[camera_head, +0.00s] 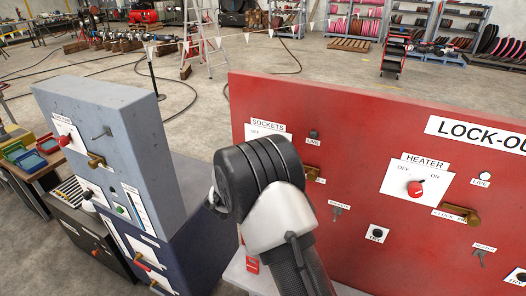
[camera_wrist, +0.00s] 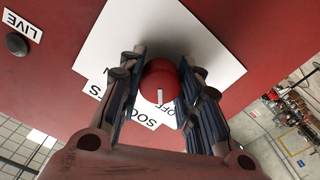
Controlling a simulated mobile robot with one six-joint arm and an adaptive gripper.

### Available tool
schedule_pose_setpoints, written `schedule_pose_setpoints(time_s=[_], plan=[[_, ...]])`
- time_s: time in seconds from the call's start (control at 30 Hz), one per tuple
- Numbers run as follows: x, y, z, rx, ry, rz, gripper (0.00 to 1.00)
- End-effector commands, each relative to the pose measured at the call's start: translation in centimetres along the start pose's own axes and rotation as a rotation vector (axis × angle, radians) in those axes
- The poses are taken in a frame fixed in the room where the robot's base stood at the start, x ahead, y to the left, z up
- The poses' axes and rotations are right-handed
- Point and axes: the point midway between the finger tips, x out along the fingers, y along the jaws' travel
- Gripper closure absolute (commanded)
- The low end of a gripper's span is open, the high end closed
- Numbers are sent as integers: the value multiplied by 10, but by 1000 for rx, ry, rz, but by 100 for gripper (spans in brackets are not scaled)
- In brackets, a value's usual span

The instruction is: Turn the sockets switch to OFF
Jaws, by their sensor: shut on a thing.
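The sockets switch is a round red knob (camera_wrist: 157,79) on a white plate (camera_wrist: 112,35) fixed to a red panel. In the wrist view my gripper (camera_wrist: 160,76) has one finger on each side of the knob and is shut on it. A short white mark on the knob points down in that view, towards the OFF print and the SOCKETS label (camera_wrist: 145,118), which are partly hidden. In the head view the SOCKETS label (camera_head: 268,123) and a corner of the plate show. My arm hides the knob and gripper there.
The red panel (camera_head: 335,105) also carries a HEATER switch (camera_head: 415,188), a brass lock piece (camera_head: 460,214) and a TRY button (camera_head: 377,233). A LIVE lamp (camera_wrist: 17,44) is beside the sockets plate. A grey cabinet (camera_head: 95,105) with switches stands at left.

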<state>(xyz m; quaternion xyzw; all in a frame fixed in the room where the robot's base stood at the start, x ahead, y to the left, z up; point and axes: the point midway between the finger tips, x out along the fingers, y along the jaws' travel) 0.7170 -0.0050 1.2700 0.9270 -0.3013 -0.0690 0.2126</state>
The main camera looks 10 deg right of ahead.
Motion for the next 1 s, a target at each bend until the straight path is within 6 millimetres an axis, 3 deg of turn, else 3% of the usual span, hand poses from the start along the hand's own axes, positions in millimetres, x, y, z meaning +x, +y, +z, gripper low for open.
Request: schedule_pose_setpoints(time_s=[0.3,0.67,0.83,1.0], plan=[[0,0,0,-1,0,0,48],[-2,0,0,0,0,-1,48],[-24,-1,0,-2,0,-4,48],[-61,-2,-1,-2,1,-5,48]])
